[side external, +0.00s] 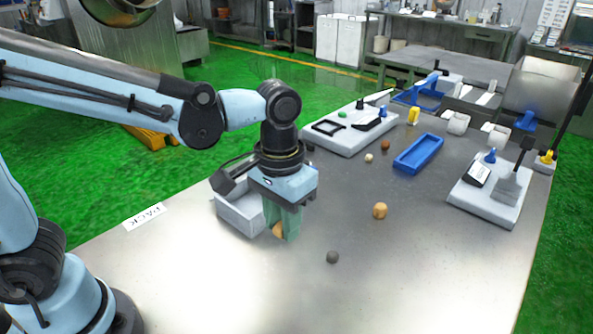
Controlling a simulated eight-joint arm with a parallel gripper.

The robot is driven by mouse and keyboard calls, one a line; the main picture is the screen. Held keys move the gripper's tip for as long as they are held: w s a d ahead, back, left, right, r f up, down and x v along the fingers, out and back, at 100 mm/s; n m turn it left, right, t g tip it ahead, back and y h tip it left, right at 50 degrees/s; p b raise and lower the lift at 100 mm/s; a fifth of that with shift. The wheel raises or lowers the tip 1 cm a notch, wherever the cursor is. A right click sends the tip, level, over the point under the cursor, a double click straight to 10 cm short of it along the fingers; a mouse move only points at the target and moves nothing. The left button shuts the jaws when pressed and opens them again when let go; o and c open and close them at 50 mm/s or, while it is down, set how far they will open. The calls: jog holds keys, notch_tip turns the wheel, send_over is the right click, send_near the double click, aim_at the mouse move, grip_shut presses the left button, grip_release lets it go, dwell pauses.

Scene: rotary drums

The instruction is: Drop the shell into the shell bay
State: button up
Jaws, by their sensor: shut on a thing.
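My gripper (283,236) points down near the middle of the table, with its green fingers shut on a tan, rounded thing (278,230). The fingers hide most of that thing, and I cannot tell for sure that it is the shell. The gripper is just right of an open grey bin (238,214), in front of part of its rim. I cannot tell the exact height of the fingers above the table. No container is legibly marked as the shell bay.
A tan ball (380,210) and a dark ball (332,257) lie on the table (400,280) to the right. A blue tray (418,153), a grey board (350,127) and another fixture (490,190) stand farther back. A "PACK" label (145,216) lies left. The front right is clear.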

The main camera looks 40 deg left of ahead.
jog(key=w+a, duration=0.4)
jog(key=a, duration=0.4)
jog(key=w+a, duration=0.4)
jog(key=a, duration=0.4)
jog(key=shift+s+f, duration=0.15)
jog(key=shift+f, duration=2.8)
jog(key=o, duration=1.1)
jog(key=shift+c, duration=0.2)
jog(key=shift+r, duration=0.1)
notch_tip(320, 180, up, 12)
jog(key=shift+d, duration=0.1)
